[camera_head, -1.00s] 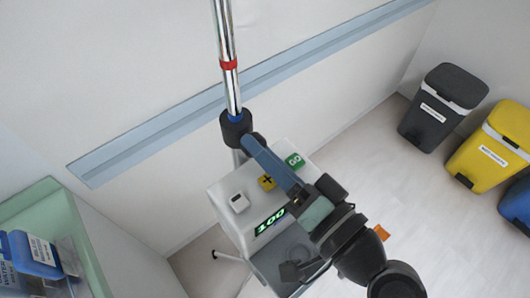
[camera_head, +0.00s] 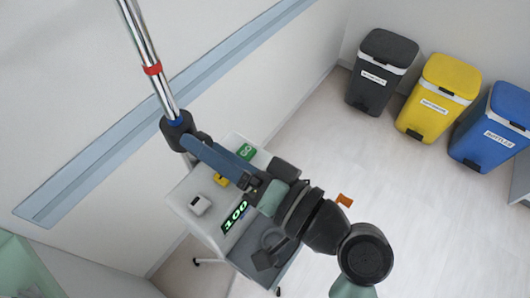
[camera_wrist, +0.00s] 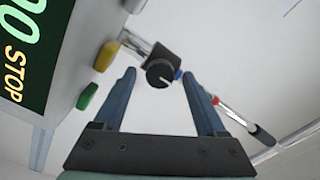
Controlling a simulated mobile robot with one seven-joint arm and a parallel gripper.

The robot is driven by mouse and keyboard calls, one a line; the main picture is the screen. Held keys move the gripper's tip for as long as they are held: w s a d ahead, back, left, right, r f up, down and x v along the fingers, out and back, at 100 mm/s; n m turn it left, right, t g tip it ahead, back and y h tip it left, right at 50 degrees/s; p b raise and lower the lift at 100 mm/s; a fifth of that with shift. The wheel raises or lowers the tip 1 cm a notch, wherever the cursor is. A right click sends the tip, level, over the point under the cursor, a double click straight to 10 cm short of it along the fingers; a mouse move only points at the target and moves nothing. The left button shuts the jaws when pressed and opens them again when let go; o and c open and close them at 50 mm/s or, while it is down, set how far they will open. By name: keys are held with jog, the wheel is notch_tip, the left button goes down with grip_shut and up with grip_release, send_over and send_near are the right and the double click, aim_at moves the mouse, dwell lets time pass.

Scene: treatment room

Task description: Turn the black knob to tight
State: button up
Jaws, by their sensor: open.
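The black knob (camera_wrist: 158,73) shows in the wrist view as a round dial with a white pointer line, on a dark block clamped around a chrome pole. My gripper (camera_wrist: 159,77) is open, with one blue finger to each side of the knob's near end. Its tips look level with or just short of the knob; contact cannot be told. In the head view my gripper (camera_head: 187,142) reaches the black clamp (camera_head: 173,127) on the chrome pole (camera_head: 146,52), and the fingers hide most of the knob. No tight marking is readable.
A white pump unit (camera_head: 190,222) with a lit green display (camera_head: 234,216) and coloured buttons sits just below my gripper. A blue-grey wall rail (camera_head: 100,163) runs behind the pole. Grey (camera_head: 378,75), yellow (camera_head: 437,100) and blue (camera_head: 492,130) bins stand at right, with clear floor before them.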

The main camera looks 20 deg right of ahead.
jog(key=b+v, duration=0.2)
jog(key=v, duration=1.1)
